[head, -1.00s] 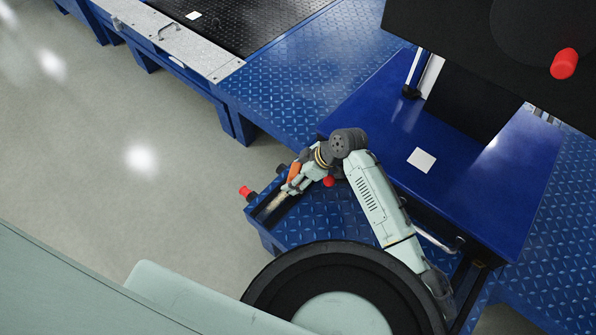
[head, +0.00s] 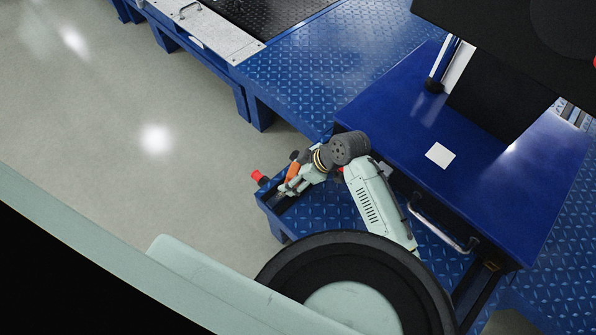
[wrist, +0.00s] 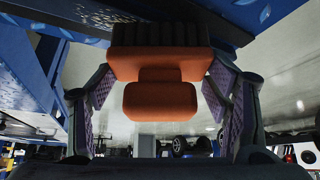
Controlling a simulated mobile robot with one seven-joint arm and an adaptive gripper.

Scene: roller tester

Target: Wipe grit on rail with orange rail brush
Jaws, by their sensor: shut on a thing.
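My gripper (head: 287,188) is low over the dark rail channel (head: 270,194) at the left end of the blue step platform. In the wrist view my gripper (wrist: 160,88) is shut on the orange rail brush (wrist: 160,65), its purple-padded fingers on either side. The brush's dark bristles point away from the palm, towards the blue frame. In the head view a bit of orange (head: 293,172) shows at the gripper. I cannot tell whether the bristles touch the rail. Grit cannot be made out now; my gripper covers part of the channel.
A red knob (head: 257,176) stands at the channel's outer end. A blue cabinet (head: 470,190) with a metal handle (head: 440,232) and a white card (head: 440,155) stands to the right. Blue tread-plate decking (head: 305,85) lies behind. Open grey floor (head: 120,180) is on the left.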

